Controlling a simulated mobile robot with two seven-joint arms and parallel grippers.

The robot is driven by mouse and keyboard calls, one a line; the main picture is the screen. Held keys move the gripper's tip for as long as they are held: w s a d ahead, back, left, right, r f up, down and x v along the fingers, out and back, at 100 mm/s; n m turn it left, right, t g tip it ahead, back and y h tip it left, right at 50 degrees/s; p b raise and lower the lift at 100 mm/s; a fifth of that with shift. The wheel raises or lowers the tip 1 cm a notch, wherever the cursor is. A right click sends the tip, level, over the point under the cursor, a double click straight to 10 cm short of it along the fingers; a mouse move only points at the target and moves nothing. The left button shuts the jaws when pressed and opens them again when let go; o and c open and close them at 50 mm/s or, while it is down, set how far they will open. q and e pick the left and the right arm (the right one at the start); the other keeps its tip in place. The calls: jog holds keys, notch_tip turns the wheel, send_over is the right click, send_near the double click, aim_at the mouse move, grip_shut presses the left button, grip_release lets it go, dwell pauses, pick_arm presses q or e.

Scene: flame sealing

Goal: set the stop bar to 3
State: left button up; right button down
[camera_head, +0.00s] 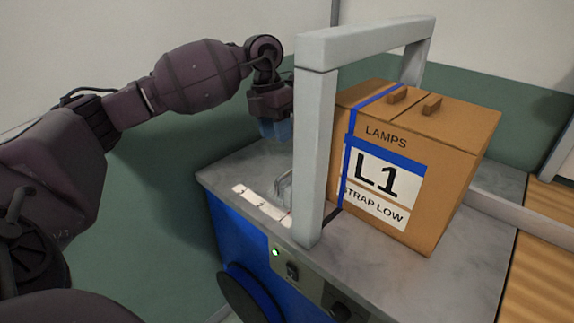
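A small metal piece, which looks like the stop bar (284,187), stands on the grey table top just left of the arch's near post. A white scale strip (260,204) with small marks lies in front of it; its numbers are too small to read. My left gripper (276,130) hangs above and behind the metal piece, apart from it, with bluish fingers pointing down. I cannot tell how far its fingers are apart, and nothing shows in them. My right gripper is not in view.
A grey arch (315,150) rises over the blue machine. A green light (275,253) and switch (292,271) sit on the front panel.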

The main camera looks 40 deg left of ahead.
pick_arm(q)
jog(key=f, duration=0.3)
jog(key=d+f, duration=0.1)
jog(key=f, duration=0.2)
jog(key=f+b, duration=0.1)
jog(key=f, duration=0.2)
jog(key=shift+s+d+f, duration=0.1)
jog(key=shift+d+f, duration=0.1)
jog(key=shift+d, duration=0.2)
grip_shut()
